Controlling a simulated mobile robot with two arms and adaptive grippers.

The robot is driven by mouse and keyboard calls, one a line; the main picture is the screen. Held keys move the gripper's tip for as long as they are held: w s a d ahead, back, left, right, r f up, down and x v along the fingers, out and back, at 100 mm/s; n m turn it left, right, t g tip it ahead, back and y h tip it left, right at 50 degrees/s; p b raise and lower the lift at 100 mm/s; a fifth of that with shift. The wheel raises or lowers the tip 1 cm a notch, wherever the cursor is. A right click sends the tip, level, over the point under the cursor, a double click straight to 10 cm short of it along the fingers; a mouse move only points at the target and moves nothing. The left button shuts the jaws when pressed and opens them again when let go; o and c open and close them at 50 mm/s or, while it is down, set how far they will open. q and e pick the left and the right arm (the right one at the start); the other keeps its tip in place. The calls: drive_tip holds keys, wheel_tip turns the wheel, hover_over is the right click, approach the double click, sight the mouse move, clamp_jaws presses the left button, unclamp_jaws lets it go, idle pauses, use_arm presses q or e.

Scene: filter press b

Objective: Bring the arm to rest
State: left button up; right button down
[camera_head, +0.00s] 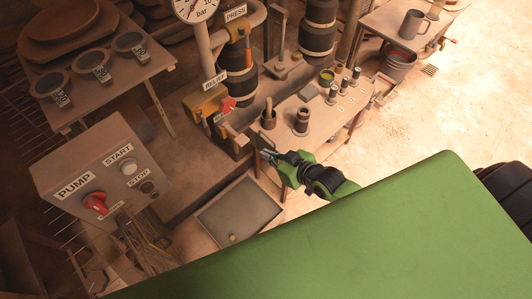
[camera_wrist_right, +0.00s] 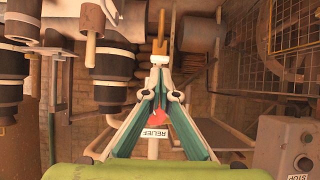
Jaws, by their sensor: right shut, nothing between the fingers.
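My right gripper (camera_head: 268,155) is near the middle of the head view, with its green and black wrist behind it. It is beside the relief valve's red handle (camera_head: 227,104), to the lower right of it in the picture. In the right wrist view the gripper (camera_wrist_right: 160,62) has its fingertips together, with nothing seen between them. The red relief handle (camera_wrist_right: 157,117) shows behind the fingers, with the RELIEF label (camera_wrist_right: 154,133) upside down. Whether the fingers touch anything is not clear. My left gripper is in neither view.
A grey control box (camera_head: 88,170) with a red pump knob (camera_head: 95,203) stands left. A small bench (camera_head: 335,125) with jars and cups is beside the gripper. A shallow grey tray (camera_head: 240,215) lies below. Open floor (camera_head: 430,110) is at the right.

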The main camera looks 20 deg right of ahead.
idle(0.3)
drive_tip(key=s+d+f+m+g+h, duration=0.1)
drive_tip(key=s+d+f+g+h, duration=0.15)
drive_tip(key=s+f, duration=0.75)
drive_tip(key=s+d+f+m+g+h, duration=0.1)
drive_tip(key=s+d+f+g, duration=0.45)
drive_tip(key=f, duration=0.95)
drive_tip(key=s+a+f+g, duration=0.1)
drive_tip(key=s+f, duration=0.4)
drive_tip(key=s, duration=0.7)
drive_tip(key=s+a+f+g, duration=0.1)
drive_tip(key=s+a+f, duration=0.2)
drive_tip(key=s, duration=1)
wheel_tip(320, 180, down, 3)
drive_tip(key=shift+s+a+r, duration=0.15)
drive_tip(key=shift+s+a, duration=0.05)
drive_tip(key=shift+s, duration=0.05)
drive_tip(key=shift+h, duration=0.25)
